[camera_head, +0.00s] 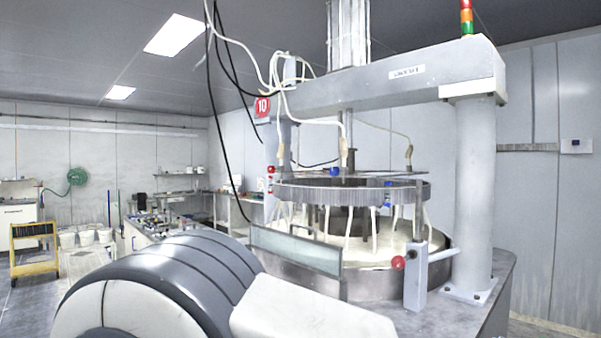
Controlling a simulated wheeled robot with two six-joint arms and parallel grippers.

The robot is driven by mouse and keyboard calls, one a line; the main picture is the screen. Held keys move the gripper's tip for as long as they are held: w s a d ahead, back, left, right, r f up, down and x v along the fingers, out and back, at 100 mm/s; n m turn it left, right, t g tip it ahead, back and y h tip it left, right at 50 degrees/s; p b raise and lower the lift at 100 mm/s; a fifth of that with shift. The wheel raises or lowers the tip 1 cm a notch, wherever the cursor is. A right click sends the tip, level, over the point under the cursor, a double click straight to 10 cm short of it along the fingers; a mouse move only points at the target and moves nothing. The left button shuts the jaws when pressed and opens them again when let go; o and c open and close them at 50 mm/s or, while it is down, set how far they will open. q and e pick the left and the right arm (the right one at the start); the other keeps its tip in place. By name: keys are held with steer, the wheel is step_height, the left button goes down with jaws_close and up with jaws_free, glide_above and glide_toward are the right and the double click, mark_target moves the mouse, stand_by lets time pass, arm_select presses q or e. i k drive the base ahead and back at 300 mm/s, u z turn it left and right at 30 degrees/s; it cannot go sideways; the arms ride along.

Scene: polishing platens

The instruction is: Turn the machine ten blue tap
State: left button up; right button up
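The polishing machine with a red sign marked 10 (262,107) fills the middle and right of the head view. Its toothed ring (340,194) hangs level above the round metal basin (375,275). A small blue part (388,191) shows at the front of the ring, and a smaller blue spot (335,171) shows at its back rim. Either could be the blue tap; they are too small to tell its shape or how it is turned. Neither of my grippers is in view.
A clear splash panel (295,249) stands at the basin's front left. A red-knobbed lever (398,262) on a grey post stands at the front. A thick column (475,190) rises at the right. Buckets (86,237) and a yellow cart (35,252) stand far left. My arm covers the lower left.

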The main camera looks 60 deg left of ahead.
mark_target(333, 171)
steer(key=u, duration=0.85)
steer(key=i, duration=0.8)
steer(key=u, duration=1)
